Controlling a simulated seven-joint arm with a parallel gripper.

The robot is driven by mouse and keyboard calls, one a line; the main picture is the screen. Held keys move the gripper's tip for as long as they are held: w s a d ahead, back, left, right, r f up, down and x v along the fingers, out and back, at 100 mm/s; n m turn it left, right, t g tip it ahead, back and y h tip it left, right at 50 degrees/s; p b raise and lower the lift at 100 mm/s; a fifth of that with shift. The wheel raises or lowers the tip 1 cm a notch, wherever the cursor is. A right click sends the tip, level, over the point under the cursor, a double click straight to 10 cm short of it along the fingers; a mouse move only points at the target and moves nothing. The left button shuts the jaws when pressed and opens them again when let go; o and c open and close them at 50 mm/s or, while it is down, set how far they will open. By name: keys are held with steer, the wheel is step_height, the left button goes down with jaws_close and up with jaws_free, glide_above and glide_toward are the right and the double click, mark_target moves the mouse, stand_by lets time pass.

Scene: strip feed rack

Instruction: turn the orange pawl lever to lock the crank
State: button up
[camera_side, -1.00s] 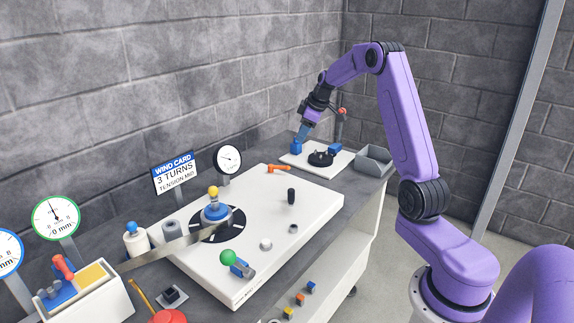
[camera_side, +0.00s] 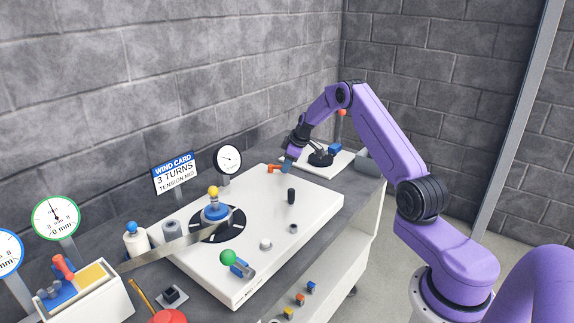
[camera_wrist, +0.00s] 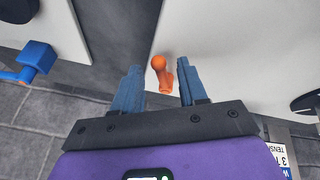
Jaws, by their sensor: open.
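The orange pawl lever (camera_side: 273,168) sits near the back right corner of the white plate (camera_side: 318,198). In the wrist view the orange lever (camera_wrist: 161,72) shows between my two blue fingertips, its round knob pointing away from the palm. My gripper (camera_side: 287,166) is open and beside the lever; in the wrist view my gripper (camera_wrist: 158,85) has one finger on each side of it. I cannot tell whether either finger touches it. The crank (camera_side: 214,210) with its yellow knob stands on the black disc with a metal strip running to it.
A second white plate (camera_side: 340,158) with a black round part and a blue block (camera_side: 334,148) lies behind my gripper. A dial gauge (camera_side: 228,159) and the wind card (camera_side: 174,173) stand along the back. A black post (camera_side: 291,196) rises from the white plate.

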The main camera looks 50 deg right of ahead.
steer(key=shift+w+f, duration=0.2)
steer(key=shift+f, duration=0.15)
jaws_close()
steer(key=shift+a, duration=0.1)
steer(key=shift+s+a+m+h, duration=0.1)
steer(key=shift+a+m+h, duration=0.45)
steer(key=shift+m, duration=0.6)
steer(key=shift+s+a+m+h, duration=0.1)
steer(key=shift+a+m+h, duration=0.45)
steer(key=shift+m, duration=0.6)
steer(key=shift+a, duration=0.1)
jaws_free()
